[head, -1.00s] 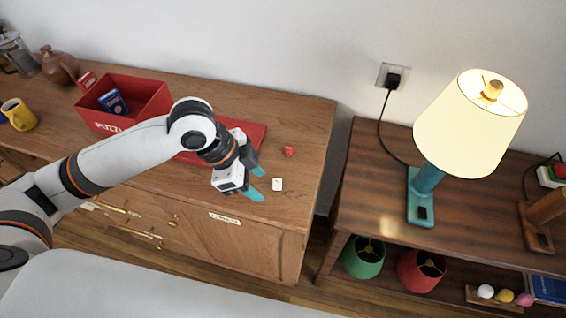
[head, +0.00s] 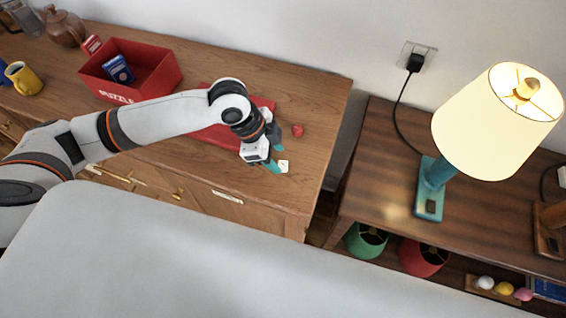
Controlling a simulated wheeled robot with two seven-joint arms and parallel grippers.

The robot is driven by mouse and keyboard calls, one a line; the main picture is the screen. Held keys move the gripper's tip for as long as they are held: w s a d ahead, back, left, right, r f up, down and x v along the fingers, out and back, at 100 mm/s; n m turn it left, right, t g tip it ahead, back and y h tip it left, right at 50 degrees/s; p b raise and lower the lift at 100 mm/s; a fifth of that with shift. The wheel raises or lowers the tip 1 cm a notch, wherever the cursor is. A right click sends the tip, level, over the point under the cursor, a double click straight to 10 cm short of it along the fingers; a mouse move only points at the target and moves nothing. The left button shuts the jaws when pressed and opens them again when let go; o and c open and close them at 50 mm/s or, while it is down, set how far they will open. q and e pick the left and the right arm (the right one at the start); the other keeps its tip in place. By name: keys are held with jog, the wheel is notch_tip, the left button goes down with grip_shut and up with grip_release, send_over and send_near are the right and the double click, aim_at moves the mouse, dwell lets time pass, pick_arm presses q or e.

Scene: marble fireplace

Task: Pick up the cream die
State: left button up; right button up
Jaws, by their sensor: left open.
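The cream die (head: 284,167) sits on the wooden cabinet top near its right end, close to the front edge. My left gripper (head: 278,156) is open, with its teal fingertips right beside the die. One fingertip is at the die's left side; I cannot tell whether it touches. The other finger is partly hidden behind the gripper body. My right gripper is not in view.
A red die (head: 297,130) lies just behind the cream one. A red mat (head: 213,136) lies under my left arm. A red puzzle box (head: 160,70) and a yellow mug (head: 25,79) stand left. A lit lamp (head: 480,120) stands on the right-hand table.

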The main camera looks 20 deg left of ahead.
aim_at(281, 164)
pick_arm(q)
jog(key=shift+x, duration=1.6)
jog(key=shift+s, duration=0.1)
grip_shut()
jog(key=shift+r, duration=0.1)
